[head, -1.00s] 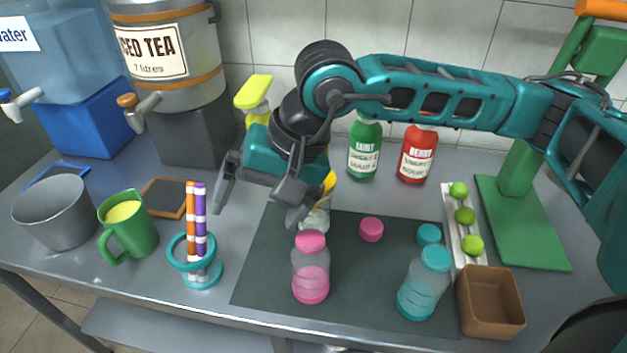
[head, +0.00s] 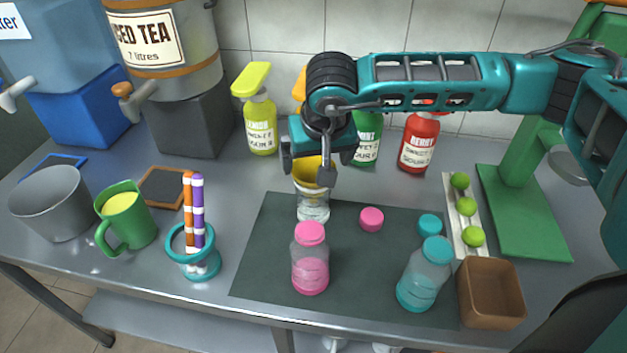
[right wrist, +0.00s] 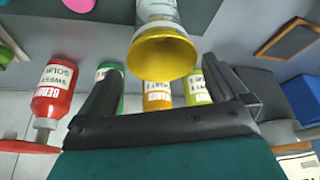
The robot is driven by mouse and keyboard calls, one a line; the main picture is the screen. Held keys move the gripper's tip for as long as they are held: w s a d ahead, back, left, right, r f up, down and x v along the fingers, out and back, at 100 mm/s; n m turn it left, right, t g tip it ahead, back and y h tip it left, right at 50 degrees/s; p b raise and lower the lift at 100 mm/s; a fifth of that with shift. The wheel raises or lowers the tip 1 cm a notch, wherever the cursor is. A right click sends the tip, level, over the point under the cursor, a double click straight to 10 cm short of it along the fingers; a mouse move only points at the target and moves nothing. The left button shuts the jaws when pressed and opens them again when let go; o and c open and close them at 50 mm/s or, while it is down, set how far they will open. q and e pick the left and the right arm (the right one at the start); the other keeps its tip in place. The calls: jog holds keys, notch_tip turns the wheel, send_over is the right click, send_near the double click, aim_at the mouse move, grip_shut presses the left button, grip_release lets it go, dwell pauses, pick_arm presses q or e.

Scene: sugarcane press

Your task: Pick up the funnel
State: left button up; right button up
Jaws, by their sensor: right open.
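The yellow funnel (head: 306,174) sits mouth up in the top of a clear bottle (head: 313,207) at the back of the dark mat. My right gripper (head: 310,166) is open and empty, just behind and above the funnel, and partly covers it. In the right wrist view the funnel's wide mouth (right wrist: 163,56) lies between my two spread fingers (right wrist: 160,66), near their tips. I cannot tell whether a finger touches it. My left gripper is not in view.
A pink bottle (head: 311,262) and a teal-capped bottle (head: 424,277) stand in front. Syrup bottles, lemon (head: 260,128), green (head: 366,143) and red (head: 419,142), stand behind. A ring stand with striped sticks (head: 194,220) is left. The mat's middle (head: 360,262) is clear.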

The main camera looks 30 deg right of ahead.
aim_at(312, 177)
jog(key=x, duration=0.4)
jog(key=shift+a, duration=0.15)
jog(key=shift+c, duration=0.5)
jog(key=c, duration=0.7)
jog(key=shift+r, duration=0.1)
